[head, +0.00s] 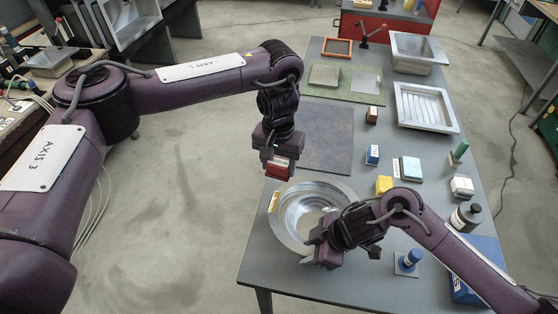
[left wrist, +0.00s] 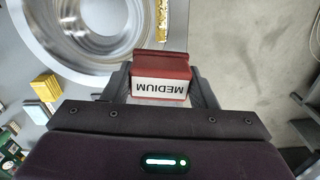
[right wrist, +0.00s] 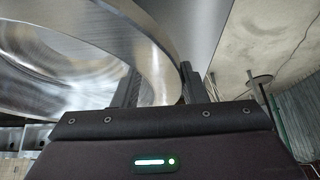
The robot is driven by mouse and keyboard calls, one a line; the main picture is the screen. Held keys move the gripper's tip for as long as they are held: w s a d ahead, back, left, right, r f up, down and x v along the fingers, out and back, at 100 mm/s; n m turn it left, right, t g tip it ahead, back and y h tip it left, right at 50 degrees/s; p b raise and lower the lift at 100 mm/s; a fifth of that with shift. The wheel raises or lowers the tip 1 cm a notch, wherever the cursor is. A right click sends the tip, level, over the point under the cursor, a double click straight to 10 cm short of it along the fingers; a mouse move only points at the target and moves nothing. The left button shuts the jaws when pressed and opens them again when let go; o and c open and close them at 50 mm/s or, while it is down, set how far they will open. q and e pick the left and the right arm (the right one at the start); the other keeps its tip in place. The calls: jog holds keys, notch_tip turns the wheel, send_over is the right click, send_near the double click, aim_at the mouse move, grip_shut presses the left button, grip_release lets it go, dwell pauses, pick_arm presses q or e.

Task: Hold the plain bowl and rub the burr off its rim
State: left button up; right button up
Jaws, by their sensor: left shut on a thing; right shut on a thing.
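The plain metal bowl (head: 303,212) sits at the near left of the grey table, its wide flat rim facing up. A rough golden strip (head: 273,202), seemingly the burr, lies on the left part of the rim; it also shows in the left wrist view (left wrist: 163,18). My left gripper (head: 277,166) is shut on a red block (left wrist: 160,70) with a white label reading MEDIUM, just above the far left rim and apart from the golden strip. My right gripper (head: 316,252) is shut on the bowl's near right rim; the rim passes between its fingers in the right wrist view (right wrist: 158,90).
A yellow block (head: 384,186), a blue block (head: 373,154) and a brown block (head: 371,115) stand right of the bowl. A dark bottle (head: 466,216) is at the right edge. A dark mat (head: 325,135) lies bare behind the bowl. Metal sink trays (head: 427,107) stand farther back.

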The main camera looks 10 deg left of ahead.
aim_at(279, 190)
pick_arm(q)
notch_tip(279, 190, down, 8)
jog(key=shift+s+r, duration=0.15)
jog(key=shift+r, duration=0.1)
jog(key=shift+s+r, duration=0.15)
jog(key=shift+s, duration=0.15)
jog(key=shift+c, duration=0.3)
jog(key=shift+s+a, duration=0.1)
jog(key=shift+s, duration=0.7)
jog(key=shift+s+a, duration=0.1)
jog(key=shift+s, duration=2.55)
pick_arm(e)
jog(key=shift+s, duration=0.1)
pick_arm(q)
jog(key=shift+w+d, duration=0.15)
jog(key=shift+w, duration=1.8)
jog(key=shift+w+d, duration=0.1)
jog(key=shift+w, duration=1.85)
notch_tip(279, 190, up, 2)
jog(key=shift+r, duration=0.15)
pick_arm(e)
jog(key=shift+f, duration=0.1)
pick_arm(q)
jog(key=shift+r, duration=2.85)
